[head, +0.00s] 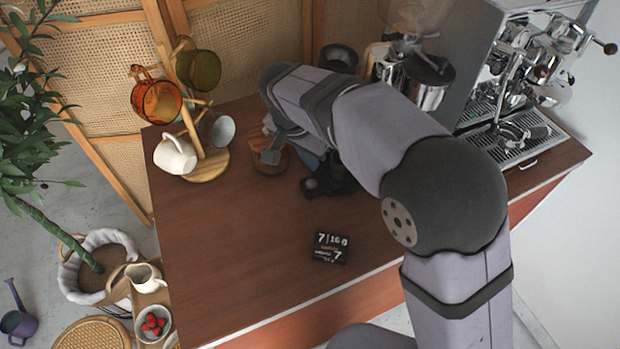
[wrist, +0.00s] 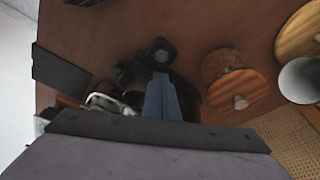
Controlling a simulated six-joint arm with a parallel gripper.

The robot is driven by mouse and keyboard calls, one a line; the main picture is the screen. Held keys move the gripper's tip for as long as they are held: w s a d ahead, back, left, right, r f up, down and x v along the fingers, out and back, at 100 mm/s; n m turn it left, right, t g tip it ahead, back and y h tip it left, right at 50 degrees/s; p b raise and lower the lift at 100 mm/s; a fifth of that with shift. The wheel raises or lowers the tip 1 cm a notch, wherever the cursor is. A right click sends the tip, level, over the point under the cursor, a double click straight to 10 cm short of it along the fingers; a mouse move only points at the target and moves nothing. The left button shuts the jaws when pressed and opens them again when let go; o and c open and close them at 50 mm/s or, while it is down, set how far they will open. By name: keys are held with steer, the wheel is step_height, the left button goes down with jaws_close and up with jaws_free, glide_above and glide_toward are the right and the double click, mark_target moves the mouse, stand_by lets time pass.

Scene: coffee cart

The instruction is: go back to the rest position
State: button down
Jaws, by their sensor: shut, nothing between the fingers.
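My gripper shows in the wrist view with its two blue fingers (wrist: 162,98) together and nothing between them. The fingertips appear over or just beside a black object with a round end (wrist: 160,50); I cannot tell whether they touch it. In the head view this black object (head: 328,182) stands on the brown cart top (head: 230,250). My arm bends over the cart from the right, and its forearm hides much of the wrist and fingers there.
A round wooden lid with a knob (wrist: 237,92) is close beside the fingers. A wooden mug tree (head: 210,165) with several mugs stands left. A black panel with white digits (head: 330,248) lies in front, and an espresso machine (head: 510,130) stands right. The front left top is clear.

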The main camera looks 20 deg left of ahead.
stand_by(0.3)
steer(key=shift+d+r, duration=0.1)
steer(key=shift+d, duration=0.1)
steer(key=s+d+f, duration=0.1)
steer(key=d, duration=0.7)
steer(key=s+d+f+n+g, duration=0.1)
steer(key=s+d, duration=0.1)
steer(key=d, duration=0.6)
steer(key=s+d+f+n+g+p, duration=0.1)
steer(key=d, duration=0.8)
steer(key=shift+s+f, duration=0.25)
steer(key=shift+s, duration=0.1)
steer(key=s+d+f+n+g+b, duration=0.1)
steer(key=s+d+f, duration=0.3)
steer(key=s+d, duration=0.3)
steer(key=s, duration=0.3)
steer(key=shift+d+f+y, duration=0.3)
steer(key=shift+y, duration=0.1)
